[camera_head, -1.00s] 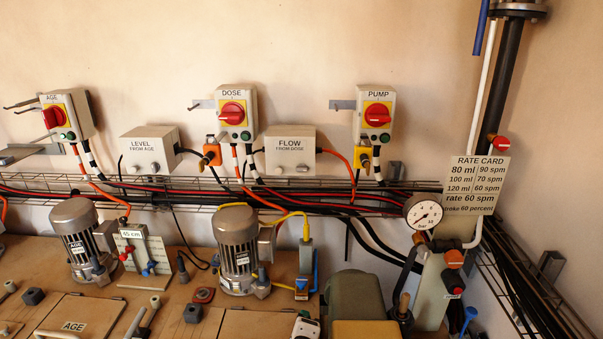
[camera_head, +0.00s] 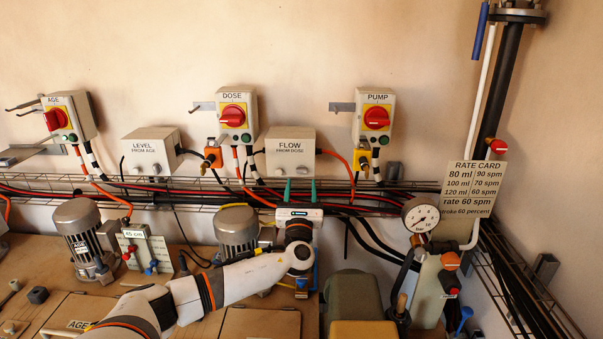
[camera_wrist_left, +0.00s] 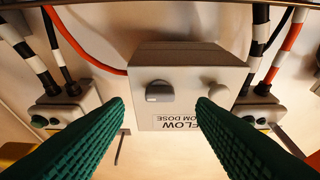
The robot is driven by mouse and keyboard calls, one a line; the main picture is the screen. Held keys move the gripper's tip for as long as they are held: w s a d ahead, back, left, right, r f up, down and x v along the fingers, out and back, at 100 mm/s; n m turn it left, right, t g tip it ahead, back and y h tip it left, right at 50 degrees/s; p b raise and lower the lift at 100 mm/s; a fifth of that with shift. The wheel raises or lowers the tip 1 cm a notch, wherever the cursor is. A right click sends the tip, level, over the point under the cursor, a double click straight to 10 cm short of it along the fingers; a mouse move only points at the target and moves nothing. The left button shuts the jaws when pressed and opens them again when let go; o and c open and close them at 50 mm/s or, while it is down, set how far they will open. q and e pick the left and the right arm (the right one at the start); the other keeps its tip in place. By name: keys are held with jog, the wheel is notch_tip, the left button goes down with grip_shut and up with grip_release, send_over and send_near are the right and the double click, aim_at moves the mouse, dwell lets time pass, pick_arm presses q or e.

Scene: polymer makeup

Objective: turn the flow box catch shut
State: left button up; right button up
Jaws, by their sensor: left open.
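The flow box (camera_head: 290,140) is a pale box on the wall, labelled FLOW FROM DOSE. It appears upside down in the left wrist view (camera_wrist_left: 190,62). Two knobs show there: a darker grey ridged one (camera_wrist_left: 159,91), its ridge roughly level, and a paler round one (camera_wrist_left: 218,95). Which is the catch is not labelled. My left gripper (camera_head: 300,190) is open and empty, its green fingers pointing up just below the box. My right gripper is not in view.
A wire cable tray (camera_head: 350,188) with cables runs along the wall beneath the boxes. An orange cable (camera_head: 340,157) leaves the flow box's right side. DOSE (camera_head: 232,115) and PUMP (camera_head: 376,115) switches flank it above. A motor (camera_head: 236,225) stands below, partly behind my arm.

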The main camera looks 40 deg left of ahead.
aim_at(302, 173)
pick_arm(q)
jog(key=shift+p+x, duration=0.4)
jog(key=shift+x, duration=1.55)
jog(key=shift+c, duration=0.3)
jog(key=c, duration=0.9)
